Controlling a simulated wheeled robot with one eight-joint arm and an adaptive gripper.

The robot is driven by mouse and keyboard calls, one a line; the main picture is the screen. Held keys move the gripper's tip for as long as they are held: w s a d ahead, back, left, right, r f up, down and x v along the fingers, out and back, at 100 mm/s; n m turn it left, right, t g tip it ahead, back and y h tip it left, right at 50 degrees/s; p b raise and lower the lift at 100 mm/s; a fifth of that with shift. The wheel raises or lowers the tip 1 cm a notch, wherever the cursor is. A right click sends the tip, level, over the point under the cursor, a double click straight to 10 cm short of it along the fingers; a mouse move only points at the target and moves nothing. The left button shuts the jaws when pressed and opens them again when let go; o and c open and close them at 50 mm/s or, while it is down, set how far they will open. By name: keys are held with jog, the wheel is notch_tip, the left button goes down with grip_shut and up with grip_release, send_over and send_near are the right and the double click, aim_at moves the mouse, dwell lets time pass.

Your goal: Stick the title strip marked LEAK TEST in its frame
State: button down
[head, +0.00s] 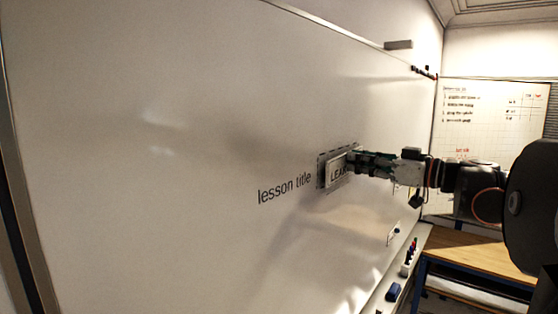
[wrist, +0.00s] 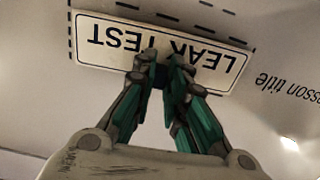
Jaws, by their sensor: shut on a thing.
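The title strip marked LEAK TEST (wrist: 104,39) is a white plate with dark letters and a dark border. In the wrist view it appears upside down. The strip also shows in the head view (head: 337,173), partly hidden by my gripper (head: 352,163). The dashed frame (head: 321,170) is drawn on the whiteboard beside the printed words "lesson title" (head: 284,189). The strip overlaps the frame and looks slightly tilted to it in the wrist view. Whether it touches the board I cannot tell.
The large whiteboard (head: 150,190) is otherwise mostly bare. A ledge below holds markers (head: 410,252) and a blue eraser (head: 393,292). A small white card (head: 394,234) is on the board's lower right. A wooden table (head: 480,252) stands at the right.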

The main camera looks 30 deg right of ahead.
jog(key=shift+w+a, duration=0.2)
jog(key=shift+w, duration=0.45)
dwell(0.9)
jog(key=c, duration=1.5)
grip_release()
jog(key=shift+c, duration=0.2)
jog(key=o, duration=0.6)
jog(key=shift+v, duration=4.6)
